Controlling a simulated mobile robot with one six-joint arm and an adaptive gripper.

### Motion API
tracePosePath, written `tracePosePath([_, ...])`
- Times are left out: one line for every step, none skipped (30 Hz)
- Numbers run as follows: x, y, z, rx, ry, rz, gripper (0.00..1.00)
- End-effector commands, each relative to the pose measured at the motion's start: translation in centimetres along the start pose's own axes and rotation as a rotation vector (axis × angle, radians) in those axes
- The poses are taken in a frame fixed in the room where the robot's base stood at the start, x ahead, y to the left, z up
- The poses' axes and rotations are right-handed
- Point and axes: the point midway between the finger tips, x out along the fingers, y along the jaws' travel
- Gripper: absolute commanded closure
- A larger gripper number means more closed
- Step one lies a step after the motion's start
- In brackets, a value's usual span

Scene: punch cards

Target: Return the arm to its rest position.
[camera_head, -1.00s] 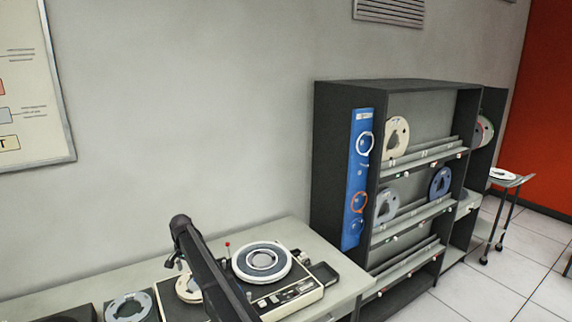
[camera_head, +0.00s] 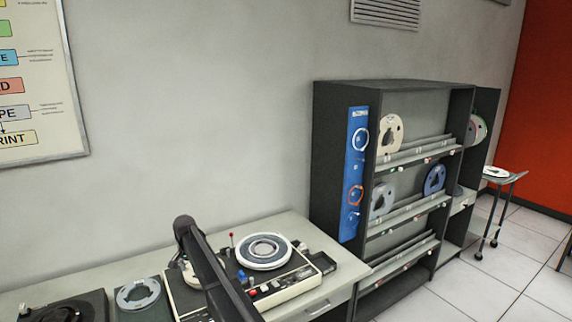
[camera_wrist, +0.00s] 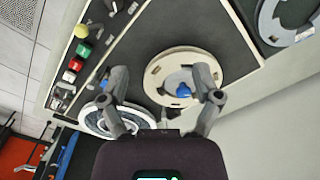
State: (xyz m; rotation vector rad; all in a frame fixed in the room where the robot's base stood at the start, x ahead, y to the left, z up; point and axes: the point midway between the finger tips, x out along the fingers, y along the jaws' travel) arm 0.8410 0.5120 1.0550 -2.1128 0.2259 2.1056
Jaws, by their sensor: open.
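My gripper (camera_wrist: 160,90) is open in the wrist view, its two fingers spread with nothing between them. Below it in that view lie a cream tape reel (camera_wrist: 155,72) with a blue hub and, partly hidden by the left finger, a grey-and-white reel (camera_wrist: 92,122). In the head view my dark arm reaches over the tape machine (camera_head: 290,287) on the counter; the gripper itself does not show there. How far the fingers are above the reels I cannot tell.
The counter (camera_head: 222,237) runs along the wall, with another reel (camera_head: 138,294) at left. A dark shelf unit (camera_head: 330,160) with several reels stands right of it. A small wheeled table (camera_head: 508,178) stands beyond, with open floor in front.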

Motion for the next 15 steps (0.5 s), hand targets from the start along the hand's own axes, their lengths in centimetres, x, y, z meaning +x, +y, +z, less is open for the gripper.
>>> tracePosePath([0.2, 0.9, 0.0, 0.0, 0.0, 0.0, 0.18])
tracePosePath([0.2, 1.3, 0.0, -0.001, 0.0, 0.0, 0.18])
tracePosePath([0.3, 1.8, -0.1, -0.002, 0.0, 0.0, 0.18])
tracePosePath([0.4, 2.3, -0.1, -0.003, 0.0, 0.0, 0.18])
tracePosePath([0.5, 2.8, -0.1, -0.004, 0.0, 0.0, 0.18])
tracePosePath([0.6, 3.4, -0.1, -0.007, 0.0, 0.0, 0.18])
tracePosePath([0.6, 3.9, -0.1, -0.009, 0.0, 0.0, 0.18])
tracePosePath([0.7, 4.4, -0.1, -0.01, 0.0, 0.0, 0.18])
tracePosePath([0.9, 5.3, -0.1, -0.011, 0.0, 0.0, 0.18])
tracePosePath([1.0, 6.0, -0.2, -0.012, 0.0, 0.0, 0.18])
tracePosePath([1.1, 6.7, -0.2, -0.015, 0.0, 0.0, 0.18])
tracePosePath([1.2, 7.6, -0.1, -0.018, 0.0, 0.0, 0.18])
tracePosePath([1.3, 8.4, -0.1, -0.02, 0.0, 0.0, 0.18])
tracePosePath([1.5, 9.2, -0.1, -0.022, 0.0, 0.0, 0.18])
tracePosePath([1.6, 10.4, 0.0, -0.026, 0.0, 0.0, 0.18])
